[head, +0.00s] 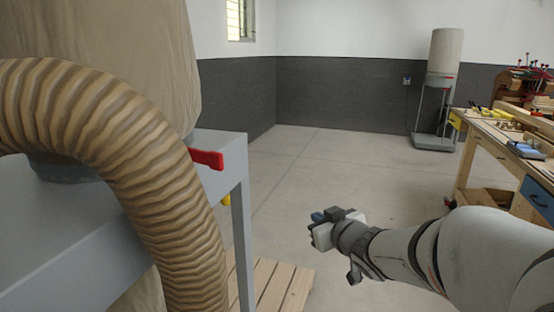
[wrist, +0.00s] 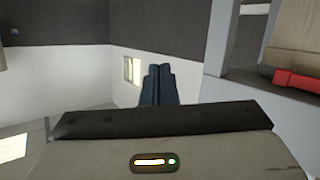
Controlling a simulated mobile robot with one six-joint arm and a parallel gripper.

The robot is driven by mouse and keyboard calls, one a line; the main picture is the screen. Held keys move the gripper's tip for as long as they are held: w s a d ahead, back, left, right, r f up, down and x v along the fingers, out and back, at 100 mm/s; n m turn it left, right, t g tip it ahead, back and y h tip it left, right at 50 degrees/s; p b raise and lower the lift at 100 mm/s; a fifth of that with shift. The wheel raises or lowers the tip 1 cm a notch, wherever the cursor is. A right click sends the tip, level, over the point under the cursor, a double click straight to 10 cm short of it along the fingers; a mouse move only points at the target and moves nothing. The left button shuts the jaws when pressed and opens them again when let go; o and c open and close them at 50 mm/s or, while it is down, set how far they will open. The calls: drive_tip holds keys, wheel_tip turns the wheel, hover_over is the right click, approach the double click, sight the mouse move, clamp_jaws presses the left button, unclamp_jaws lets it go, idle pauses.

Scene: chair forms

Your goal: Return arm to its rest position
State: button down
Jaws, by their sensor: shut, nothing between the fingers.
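My arm reaches in from the lower right of the head view. My gripper (head: 317,228) is held out over the floor, to the right of the grey machine stand (head: 215,150), apart from it. In the wrist view my gripper's fingers (wrist: 158,72) lie side by side, closed together with nothing between them. The wrist view appears turned over, with a window (wrist: 131,69) and wall beyond the fingers.
A large ribbed hose (head: 120,150) and the grey stand with a red handle (head: 207,159) fill the left. A slatted wooden pallet (head: 272,285) lies below. A cluttered workbench (head: 480,128) stands at right. A dust collector (head: 445,60) stands at back. The middle floor is clear.

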drive_tip(key=s+d+f+m+g+h, duration=0.55)
drive_tip(key=s+d, duration=0.25)
drive_tip(key=s, duration=0.2)
drive_tip(key=s+a+f+g, duration=0.1)
drive_tip(key=s+f+g, duration=0.1)
drive_tip(key=s, duration=0.5)
drive_tip(key=s+a+f+g, duration=0.1)
drive_tip(key=s+g, duration=0.3)
drive_tip(key=s, duration=0.3)
drive_tip(key=shift+s+a+f+y, duration=0.3)
drive_tip(key=shift+s+f+y, duration=0.05)
drive_tip(key=shift+f, duration=0.05)
